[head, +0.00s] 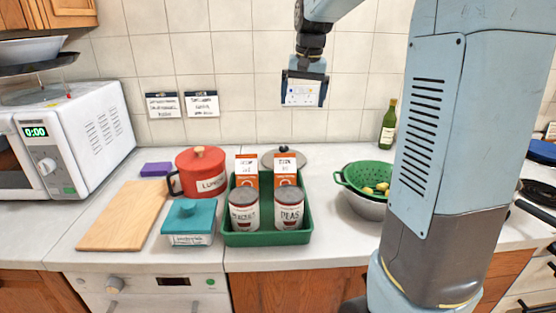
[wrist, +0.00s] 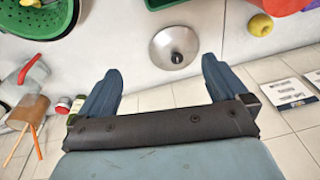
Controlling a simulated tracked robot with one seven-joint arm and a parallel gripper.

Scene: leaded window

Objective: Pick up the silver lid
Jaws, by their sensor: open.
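The silver lid (head: 267,160) lies on the worktop near the tiled wall, behind the green tray. In the head view two orange boxes hide much of it. In the wrist view the whole round lid (wrist: 160,50) shows, with its dark knob facing up. My gripper (head: 304,100) hangs in front of the wall tiles, above the worktop, with its jaws open and empty. In the wrist view the gripper (wrist: 161,68) has its fingers spread wide, with the lid beyond and between the fingertip lines, apart from them.
The green tray (head: 265,239) holds two cans and two orange boxes. A red pot (head: 187,184) stands left of it. A green colander (head: 352,178) sits in a bowl at right, with a green bottle (head: 388,128) behind. A yellow fruit (wrist: 261,25) lies near the lid.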

